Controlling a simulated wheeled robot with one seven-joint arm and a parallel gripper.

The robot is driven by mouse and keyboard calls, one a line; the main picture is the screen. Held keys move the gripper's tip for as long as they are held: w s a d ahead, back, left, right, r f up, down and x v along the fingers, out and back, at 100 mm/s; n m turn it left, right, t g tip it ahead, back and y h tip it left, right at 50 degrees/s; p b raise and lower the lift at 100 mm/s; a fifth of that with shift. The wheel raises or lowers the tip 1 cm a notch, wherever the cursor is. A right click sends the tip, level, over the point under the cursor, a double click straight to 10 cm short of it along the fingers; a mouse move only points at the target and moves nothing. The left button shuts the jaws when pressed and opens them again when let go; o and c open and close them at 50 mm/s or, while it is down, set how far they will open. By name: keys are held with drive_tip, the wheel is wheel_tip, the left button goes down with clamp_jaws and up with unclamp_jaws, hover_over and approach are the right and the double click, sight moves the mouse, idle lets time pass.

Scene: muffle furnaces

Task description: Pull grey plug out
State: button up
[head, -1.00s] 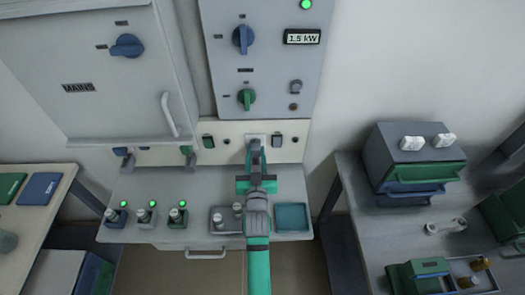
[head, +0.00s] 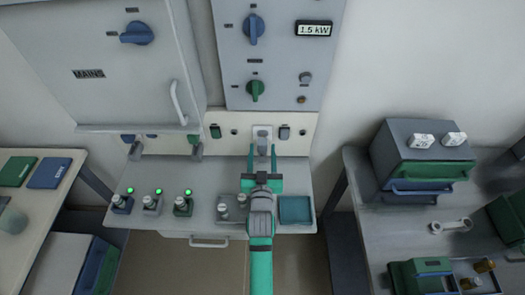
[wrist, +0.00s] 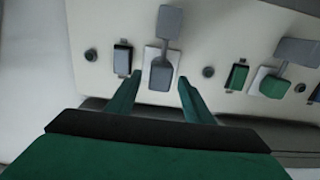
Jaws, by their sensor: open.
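In the head view the white socket plate (head: 262,131) is at the centre, and the plug is largely hidden by my gripper. My gripper (head: 262,152) is open in front of this socket. In the wrist view its green fingers (wrist: 158,95) stand either side of the plug, with visible gaps and no hold on it.
A green plug (wrist: 273,86) sits in a neighbouring socket. Below the panel, a shelf holds several lit-lamp units (head: 152,203) and a teal tray (head: 296,210). A side table (head: 376,230) stands right.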

drive_tip(key=s, duration=1)
drive_tip(key=shift+d, duration=0.4)
drive_tip(key=shift+s+f, duration=0.1)
drive_tip(key=shift+s, duration=0.05)
drive_tip(key=s+d+f+g, duration=0.1)
drive_tip(key=s+d+f, duration=0.15)
drive_tip(key=s, duration=0.65)
drive_tip(key=s+d+f, duration=0.1)
drive_tip(key=s+f, duration=0.2)
drive_tip(key=s, duration=0.6)
drive_tip(key=s+d+r+m+g+h, duration=0.1)
drive_tip(key=s+r, duration=0.2)
drive_tip(key=s, duration=1.2)
drive_tip(key=shift+g+h, duration=0.3)
drive_tip(key=shift+r, duration=0.1)
